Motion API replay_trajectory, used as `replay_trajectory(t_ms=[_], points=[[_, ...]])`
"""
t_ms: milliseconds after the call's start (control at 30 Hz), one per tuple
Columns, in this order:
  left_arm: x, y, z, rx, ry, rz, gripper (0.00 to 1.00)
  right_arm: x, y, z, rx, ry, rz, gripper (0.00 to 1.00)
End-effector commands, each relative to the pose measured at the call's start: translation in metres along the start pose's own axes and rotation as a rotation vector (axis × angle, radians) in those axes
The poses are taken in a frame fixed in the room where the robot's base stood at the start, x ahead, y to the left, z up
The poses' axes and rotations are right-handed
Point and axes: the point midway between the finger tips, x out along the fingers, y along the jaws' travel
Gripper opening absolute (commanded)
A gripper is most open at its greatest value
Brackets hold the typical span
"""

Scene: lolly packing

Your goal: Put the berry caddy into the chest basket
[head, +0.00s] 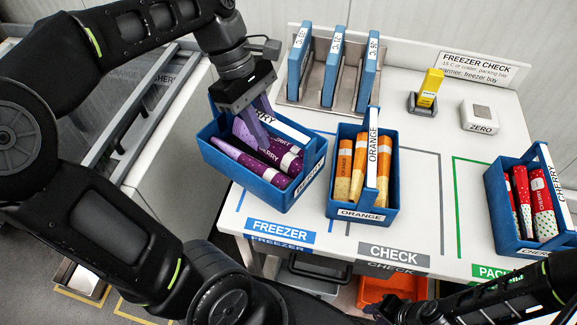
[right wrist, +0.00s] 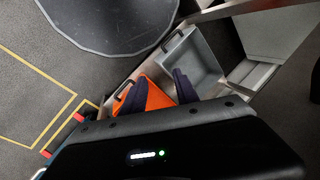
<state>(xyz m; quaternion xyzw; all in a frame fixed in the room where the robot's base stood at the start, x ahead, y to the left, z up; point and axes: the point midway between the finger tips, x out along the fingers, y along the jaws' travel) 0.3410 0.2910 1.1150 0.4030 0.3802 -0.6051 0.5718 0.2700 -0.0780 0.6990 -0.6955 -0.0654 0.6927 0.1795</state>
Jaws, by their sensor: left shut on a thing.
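The blue berry caddy (head: 240,185), labelled BERRY, holds several purple tubes and hangs slightly tilted at the table's left edge, partly beyond it. My left gripper (head: 262,122) is shut on its handle from above; the fingers hide part of the handle. At the left stands a white chest-like unit with grey rails (head: 125,115); my left arm covers much of it, and I cannot make out a basket clearly. My right gripper (right wrist: 157,90) is open and empty in the right wrist view, above bins on the floor side.
The orange caddy (head: 342,212) stands close right of the berry caddy. A cherry caddy (head: 501,208) stands at the right. A rack with blue panels (head: 327,68), a yellow device (head: 430,85) and a white ZERO box (head: 479,116) stand behind. Grey (right wrist: 190,55) and orange bins (right wrist: 157,97) sit low.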

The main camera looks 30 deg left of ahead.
Motion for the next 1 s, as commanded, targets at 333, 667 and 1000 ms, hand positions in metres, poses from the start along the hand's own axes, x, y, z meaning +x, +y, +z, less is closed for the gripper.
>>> replay_trajectory(t_ms=[333, 667, 1000], points=[[0.047, 0.000, -0.019, 0.000, -0.001, -0.002, 0.00, 0.015, 0.004, -0.002, -0.004, 0.006, -0.006, 0.36], [0.054, 0.001, -0.023, 0.001, -0.001, 0.001, 0.00, 0.015, 0.004, -0.002, -0.003, 0.006, -0.006, 0.36], [0.083, -0.001, -0.034, -0.001, -0.003, -0.003, 0.00, 0.014, 0.003, -0.002, -0.003, 0.005, -0.005, 0.36]])
